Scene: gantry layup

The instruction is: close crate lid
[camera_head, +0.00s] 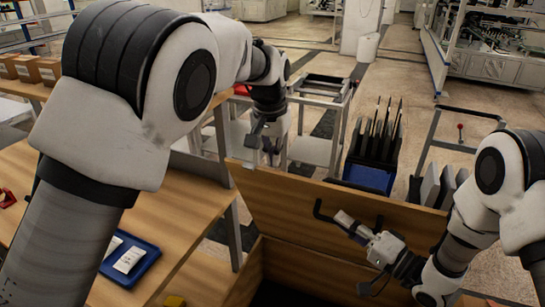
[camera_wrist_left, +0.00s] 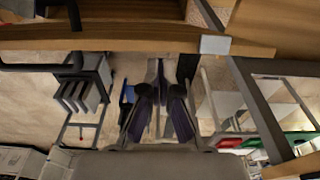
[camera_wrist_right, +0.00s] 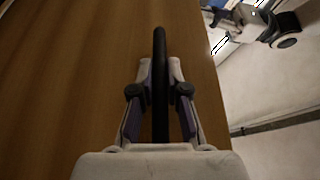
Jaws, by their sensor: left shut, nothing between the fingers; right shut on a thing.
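The crate's wooden lid (camera_head: 290,205) stands raised and tilted above the open crate (camera_head: 250,273); part of the dark inside shows. A black bar handle (camera_head: 320,211) is on the lid's face. My right gripper (camera_head: 347,222) is shut on this handle; in the right wrist view the handle (camera_wrist_right: 160,60) runs between the fingers, beside the wooden face. My left gripper (camera_head: 270,148) is shut and empty near the lid's upper left corner. In the left wrist view its fingers (camera_wrist_left: 158,95) are together, apart from the lid's edge (camera_wrist_left: 130,38).
A wooden table (camera_head: 185,215) with a blue tray (camera_head: 148,262) stands on the left. Behind the lid are a blue rack of dark panels (camera_head: 372,170), a grey cart (camera_head: 318,150) and a trolley with grey panels (camera_head: 432,185). Some open floor shows between them.

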